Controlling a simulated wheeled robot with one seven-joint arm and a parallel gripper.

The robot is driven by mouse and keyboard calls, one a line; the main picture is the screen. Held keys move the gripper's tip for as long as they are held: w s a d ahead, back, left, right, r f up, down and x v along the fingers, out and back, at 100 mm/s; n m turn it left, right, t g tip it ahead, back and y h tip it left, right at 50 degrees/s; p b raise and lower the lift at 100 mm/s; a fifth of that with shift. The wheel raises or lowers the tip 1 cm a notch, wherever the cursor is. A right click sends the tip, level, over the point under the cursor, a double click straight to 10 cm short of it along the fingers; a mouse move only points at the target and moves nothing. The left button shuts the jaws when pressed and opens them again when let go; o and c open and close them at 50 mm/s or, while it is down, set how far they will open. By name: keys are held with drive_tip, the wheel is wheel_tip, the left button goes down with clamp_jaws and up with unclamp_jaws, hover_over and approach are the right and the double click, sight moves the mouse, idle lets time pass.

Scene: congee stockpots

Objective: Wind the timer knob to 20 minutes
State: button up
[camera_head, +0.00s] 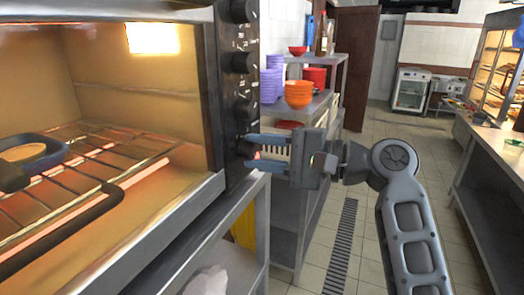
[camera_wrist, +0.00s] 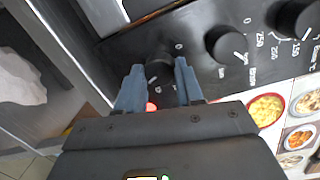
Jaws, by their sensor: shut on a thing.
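My gripper (camera_head: 256,150) is at the bottom of the oven's dark control panel (camera_head: 234,95). In the wrist view its two blue fingers (camera_wrist: 160,82) are closed on the timer knob (camera_wrist: 158,70), the lowest black knob in the column. The fingers hide part of this knob and some of its dial marks. A red light (camera_wrist: 151,107) glows beside it. The other knobs (camera_wrist: 224,42) sit in line, with white marks and numbers on the panel. The knob's exact setting cannot be read.
The lit oven (camera_head: 100,110) has its rack (camera_head: 85,165) and a blue-rimmed dish (camera_head: 30,152) inside. A shelf with purple bowls (camera_head: 271,85) and orange bowls (camera_head: 298,94) stands behind my gripper. The tiled aisle on the right is clear.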

drive_tip(key=shift+f+m, duration=0.1)
drive_tip(key=shift+m, duration=0.2)
drive_tip(key=o, duration=1)
drive_tip(key=shift+o, duration=0.2)
drive_tip(key=b+v, duration=0.2)
drive_tip(key=v, duration=0.6)
